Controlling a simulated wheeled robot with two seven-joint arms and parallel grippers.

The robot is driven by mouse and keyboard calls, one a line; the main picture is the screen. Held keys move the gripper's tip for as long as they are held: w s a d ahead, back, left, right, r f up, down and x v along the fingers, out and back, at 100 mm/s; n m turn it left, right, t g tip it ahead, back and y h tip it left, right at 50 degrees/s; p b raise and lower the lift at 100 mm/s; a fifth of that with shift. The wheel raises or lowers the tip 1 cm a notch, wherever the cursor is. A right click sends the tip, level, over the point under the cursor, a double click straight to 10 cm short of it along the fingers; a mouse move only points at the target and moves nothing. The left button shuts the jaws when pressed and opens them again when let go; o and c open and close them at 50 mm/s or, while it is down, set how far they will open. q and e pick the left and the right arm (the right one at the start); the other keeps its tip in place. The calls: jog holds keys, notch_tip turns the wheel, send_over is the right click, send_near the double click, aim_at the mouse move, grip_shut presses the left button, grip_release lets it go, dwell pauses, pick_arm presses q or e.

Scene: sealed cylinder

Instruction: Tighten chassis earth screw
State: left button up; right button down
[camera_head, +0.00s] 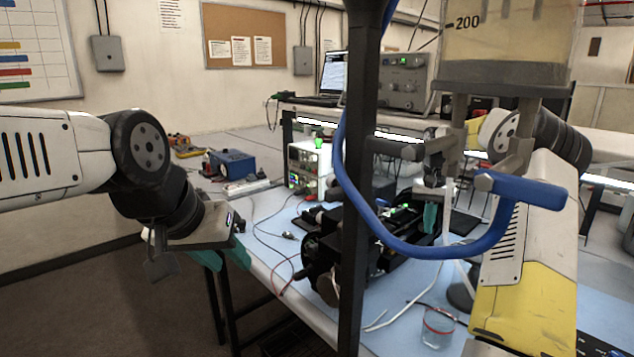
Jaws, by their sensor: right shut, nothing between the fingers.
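A black machine chassis (395,262) lies on the blue bench mat, partly hidden behind a dark upright post. I cannot make out an earth screw on it; the parts are small and dark. My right gripper (431,217) is over the chassis's right end, its teal fingers shut with nothing between them. Whether it touches the chassis is unclear. My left gripper (207,258) hangs at the bench's left front edge, apart from the chassis. Its teal fingertips are partly hidden by its own body, so its opening does not show.
The dark post (362,150), a blue hose (350,180) and a graduated cylinder (505,40) block the near view. A glass beaker (438,327) stands at the mat's front. A green-lit instrument (310,165) and a blue box (232,163) stand farther back.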

jog(key=shift+w+a, duration=0.15)
jog(key=shift+a, duration=0.1)
dwell(0.7)
jog(key=shift+w+a, duration=0.1)
jog(key=shift+a, duration=0.45)
jog(key=shift+w+a, duration=0.1)
jog(key=shift+a, duration=0.05)
jog(key=shift+w+a+r, duration=0.1)
jog(key=shift+w, duration=0.05)
dwell(0.4)
jog(key=shift+s+a, duration=0.3)
notch_tip(320, 180, up, 6)
jog(key=shift+f, duration=0.1)
dwell(0.4)
